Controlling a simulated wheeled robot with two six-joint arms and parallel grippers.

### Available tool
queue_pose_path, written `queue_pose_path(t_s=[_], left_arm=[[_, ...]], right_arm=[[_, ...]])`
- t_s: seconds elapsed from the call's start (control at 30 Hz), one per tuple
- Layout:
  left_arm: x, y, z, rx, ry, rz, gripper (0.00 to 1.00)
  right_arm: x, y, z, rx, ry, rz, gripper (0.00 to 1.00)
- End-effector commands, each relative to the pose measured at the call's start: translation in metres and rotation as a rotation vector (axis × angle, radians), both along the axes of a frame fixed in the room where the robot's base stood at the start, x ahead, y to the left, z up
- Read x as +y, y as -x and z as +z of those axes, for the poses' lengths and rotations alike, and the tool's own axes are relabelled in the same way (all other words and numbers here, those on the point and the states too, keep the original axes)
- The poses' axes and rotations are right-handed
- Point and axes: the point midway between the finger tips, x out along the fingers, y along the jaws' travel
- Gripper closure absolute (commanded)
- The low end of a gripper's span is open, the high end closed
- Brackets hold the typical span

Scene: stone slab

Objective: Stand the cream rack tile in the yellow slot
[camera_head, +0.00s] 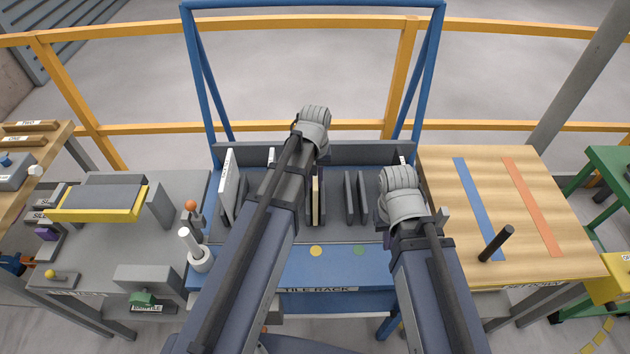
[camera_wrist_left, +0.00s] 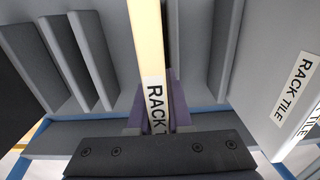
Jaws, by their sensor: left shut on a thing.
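The cream rack tile (camera_head: 315,201) is upright and edge-on among the grey dividers of the tile rack, behind the yellow dot (camera_head: 316,251). Its pale edge and RACK lettering show in the left wrist view (camera_wrist_left: 147,45). My left gripper (camera_wrist_left: 158,103) is shut on it, with purple finger pads on both sides. In the head view my left arm hides most of that gripper. I cannot tell whether the tile's lower edge touches the rack floor. My right gripper (camera_head: 425,222) is over the rack's right end, apart from the tile; its fingertips are not clear.
Grey dividers (camera_head: 350,198) stand to the right of the tile. A white labelled tile (camera_head: 228,180) leans at the rack's left end. A green dot (camera_head: 360,250) marks the blue front (camera_head: 335,272). A wooden table (camera_head: 530,220) with a black peg (camera_head: 496,243) is at right.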

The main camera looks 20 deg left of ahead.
Motion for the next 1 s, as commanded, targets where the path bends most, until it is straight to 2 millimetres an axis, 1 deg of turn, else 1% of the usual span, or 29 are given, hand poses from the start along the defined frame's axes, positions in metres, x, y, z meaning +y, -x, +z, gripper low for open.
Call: queue_pose_path(t_s=[0.07,0.1,0.33,0.6,0.73,0.87,1.0], left_arm=[[0.000,0.000,-0.004,0.000,0.000,0.000,1.00],[0.000,0.000,-0.003,0.000,0.000,0.000,0.80],[0.000,0.000,-0.002,0.000,0.000,0.000,0.54],[0.000,0.000,-0.002,0.000,0.000,0.000,0.53],[0.000,0.000,0.001,0.000,0.000,0.000,0.53],[0.000,0.000,0.010,0.000,0.000,0.000,0.53],[0.000,0.000,0.025,0.000,0.000,0.000,0.53]], right_arm=[[0.000,0.000,-0.004,0.000,0.000,0.000,1.00],[0.000,0.000,-0.003,0.000,0.000,0.000,1.00],[0.000,0.000,-0.002,0.000,0.000,0.000,1.00],[0.000,0.000,-0.002,0.000,0.000,0.000,1.00],[0.000,0.000,0.001,0.000,0.000,0.000,1.00],[0.000,0.000,0.010,0.000,0.000,0.000,1.00],[0.000,0.000,0.026,0.000,0.000,0.000,1.00]])
